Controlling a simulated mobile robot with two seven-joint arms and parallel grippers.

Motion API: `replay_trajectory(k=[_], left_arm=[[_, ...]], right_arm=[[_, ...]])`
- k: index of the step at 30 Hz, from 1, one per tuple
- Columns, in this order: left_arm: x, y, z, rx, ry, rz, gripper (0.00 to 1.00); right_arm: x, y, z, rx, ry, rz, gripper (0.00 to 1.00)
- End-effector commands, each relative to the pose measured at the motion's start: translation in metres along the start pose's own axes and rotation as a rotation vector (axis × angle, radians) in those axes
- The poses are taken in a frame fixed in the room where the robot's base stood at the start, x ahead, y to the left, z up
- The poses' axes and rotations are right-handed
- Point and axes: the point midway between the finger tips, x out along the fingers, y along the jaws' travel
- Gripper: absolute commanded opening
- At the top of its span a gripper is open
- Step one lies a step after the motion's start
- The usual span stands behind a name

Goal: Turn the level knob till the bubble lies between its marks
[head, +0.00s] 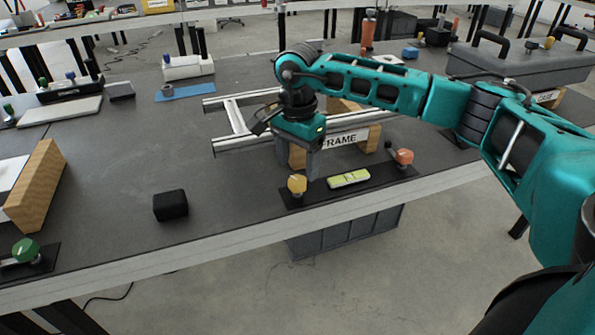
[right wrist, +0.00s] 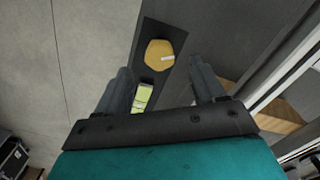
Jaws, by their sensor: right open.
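The spirit level (head: 349,179) is a yellow-green vial on a dark strip (head: 325,192) at the bench's front edge. Its marks show faintly; I cannot tell where the bubble lies. A yellow knob (head: 297,184) stands at the strip's left end and an orange-red knob (head: 404,157) at its right end. My right gripper (head: 300,166) is open and points down just behind the yellow knob. In the right wrist view, the yellow knob (right wrist: 158,52) shows ahead between the spread fingers (right wrist: 161,68), apparently untouched. The level (right wrist: 143,96) is partly visible there. My left gripper is not in view.
A black block (head: 170,205) lies to the left, with clear bench between. A green knob (head: 25,250) is at far left.

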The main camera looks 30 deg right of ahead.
Motion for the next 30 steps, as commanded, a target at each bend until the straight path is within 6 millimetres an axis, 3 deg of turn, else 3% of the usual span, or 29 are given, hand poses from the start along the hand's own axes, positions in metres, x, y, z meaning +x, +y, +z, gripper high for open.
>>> replay_trajectory(k=[1,6,12,30], left_arm=[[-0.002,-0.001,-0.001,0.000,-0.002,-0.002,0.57],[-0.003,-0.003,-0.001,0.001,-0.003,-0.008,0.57],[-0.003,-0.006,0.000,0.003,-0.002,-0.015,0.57],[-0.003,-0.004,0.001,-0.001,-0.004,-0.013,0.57]], right_arm=[[-0.015,-0.001,0.000,0.000,0.001,-0.005,0.69],[-0.051,-0.001,0.000,0.000,0.000,-0.003,0.69],[-0.079,0.000,0.000,-0.001,0.000,-0.002,0.69],[-0.086,0.000,0.000,-0.001,0.000,0.000,0.69]])
